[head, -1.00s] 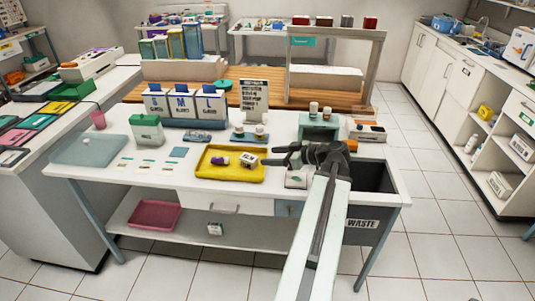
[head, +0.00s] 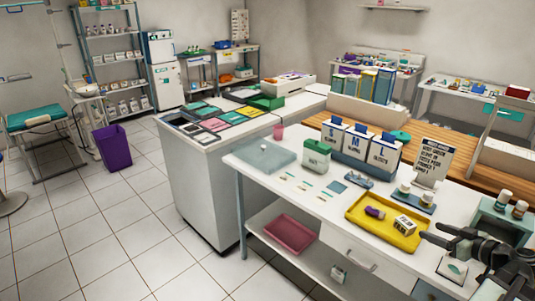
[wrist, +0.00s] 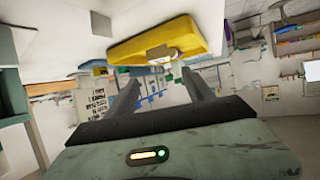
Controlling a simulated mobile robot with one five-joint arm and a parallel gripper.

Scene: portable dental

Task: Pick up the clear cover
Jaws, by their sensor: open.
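A flat, pale blue see-through piece with a small knob, which looks like the clear cover (head: 280,160), lies at the left end of the white table in the head view. I cannot tell what is under it. My gripper (head: 436,235) is at the lower right of the head view, near the right side of the yellow tray and well away from the cover. In the wrist view my gripper (wrist: 160,78) has its two fingers apart with nothing between them. The cover cannot be made out in the wrist view.
The yellow tray (head: 374,232) holds a purple-capped bottle (head: 375,212) and a small white box (head: 405,225).

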